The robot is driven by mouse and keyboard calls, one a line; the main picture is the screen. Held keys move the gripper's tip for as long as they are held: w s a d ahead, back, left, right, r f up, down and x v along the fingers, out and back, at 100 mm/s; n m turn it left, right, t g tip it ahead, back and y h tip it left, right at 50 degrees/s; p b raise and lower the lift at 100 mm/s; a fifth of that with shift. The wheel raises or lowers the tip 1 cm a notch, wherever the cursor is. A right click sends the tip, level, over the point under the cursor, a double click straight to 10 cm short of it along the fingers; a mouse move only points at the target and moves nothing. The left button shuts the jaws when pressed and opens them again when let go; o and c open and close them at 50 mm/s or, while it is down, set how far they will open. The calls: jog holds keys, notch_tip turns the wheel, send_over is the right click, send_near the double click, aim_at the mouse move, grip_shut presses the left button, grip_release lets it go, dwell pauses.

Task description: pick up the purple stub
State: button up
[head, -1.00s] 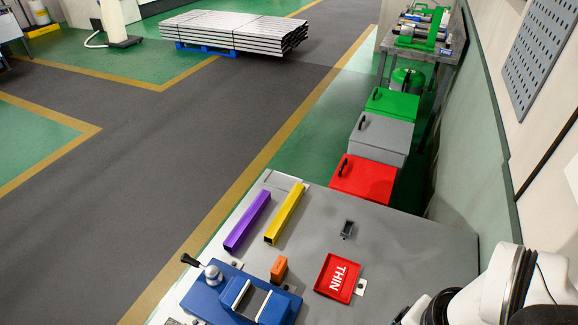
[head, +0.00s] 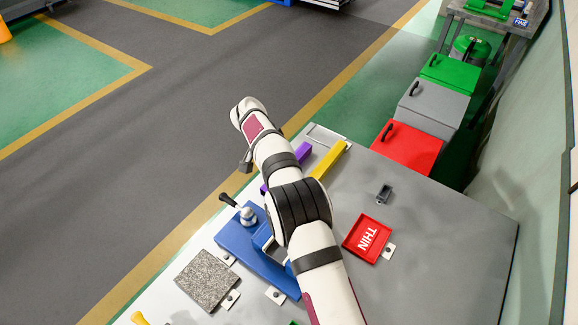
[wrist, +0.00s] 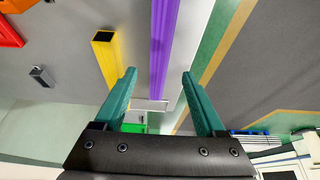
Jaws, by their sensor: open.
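The purple stub (head: 304,152) is a long square bar lying on the grey bench; my arm covers its middle in the head view. In the wrist view the purple stub (wrist: 163,40) runs from the top edge down into the gap between my fingers. My gripper (wrist: 160,73) is open, with two teal fingers spread to either side of the bar's line and nothing held. The fingers look to be above the bar; I cannot tell how far. In the head view my arm reaches over the bench, and the fingers cannot be made out there.
A yellow bar (head: 330,160) lies beside the purple one; it also shows in the wrist view (wrist: 106,55). A blue vise (head: 234,240) with a lever stands nearer. A red THIN tray (head: 368,238) and a small grey piece (head: 384,194) lie to the right. The bench's right side is clear.

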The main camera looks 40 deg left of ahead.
jog(key=x, duration=0.6)
grip_shut()
